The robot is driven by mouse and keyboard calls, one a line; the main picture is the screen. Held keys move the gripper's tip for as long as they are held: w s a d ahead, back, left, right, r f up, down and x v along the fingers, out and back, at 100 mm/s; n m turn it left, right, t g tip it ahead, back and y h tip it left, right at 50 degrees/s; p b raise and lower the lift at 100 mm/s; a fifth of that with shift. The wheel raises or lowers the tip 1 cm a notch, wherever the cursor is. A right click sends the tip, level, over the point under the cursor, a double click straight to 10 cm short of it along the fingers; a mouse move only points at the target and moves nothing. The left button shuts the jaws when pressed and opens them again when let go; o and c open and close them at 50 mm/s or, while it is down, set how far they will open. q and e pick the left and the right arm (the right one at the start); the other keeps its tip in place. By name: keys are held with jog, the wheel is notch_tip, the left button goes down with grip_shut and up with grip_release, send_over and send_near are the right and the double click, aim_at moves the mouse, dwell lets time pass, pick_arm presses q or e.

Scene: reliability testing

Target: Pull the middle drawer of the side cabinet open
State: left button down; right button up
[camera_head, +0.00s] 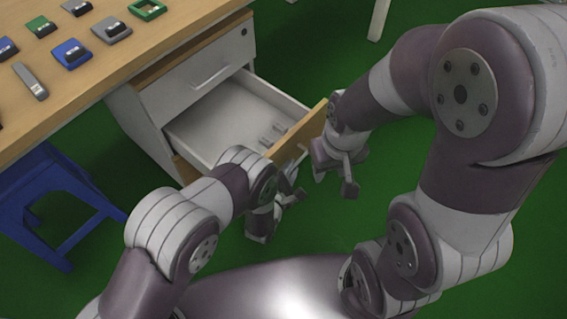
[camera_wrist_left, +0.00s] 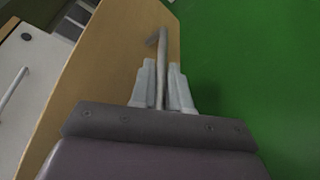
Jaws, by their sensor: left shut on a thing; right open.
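The side cabinet (camera_head: 205,75) stands under the table's right end, with a closed white top drawer. Its middle drawer (camera_head: 232,112) is pulled well out and shows its pale inside; its front panel (camera_head: 312,127) is wood-coloured. In the left wrist view this panel (camera_wrist_left: 108,62) carries a grey bar handle (camera_wrist_left: 163,45). My left gripper (camera_head: 284,196) is at the outer side of the panel; in the left wrist view its fingers (camera_wrist_left: 162,84) are shut on the handle. My right gripper (camera_head: 336,182) is open and empty, just right of the panel. The bottom drawer is mostly hidden.
The wooden table (camera_head: 150,52) holds several small blue, grey and green items at the upper left. A blue stool (camera_head: 50,200) stands below the table's front edge. Green floor is free to the right of the drawer.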

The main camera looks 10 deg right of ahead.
pick_arm(q)
jog(key=shift+s+d, duration=0.1)
jog(key=shift+s, duration=0.1)
jog(key=c, duration=1.5)
grip_release()
jog(key=shift+o, duration=0.2)
jog(key=p+v, duration=0.4)
jog(key=v, duration=0.8)
jog(key=shift+s+p, duration=0.25)
jog(key=shift+p, duration=0.05)
jog(key=shift+r, duration=0.1)
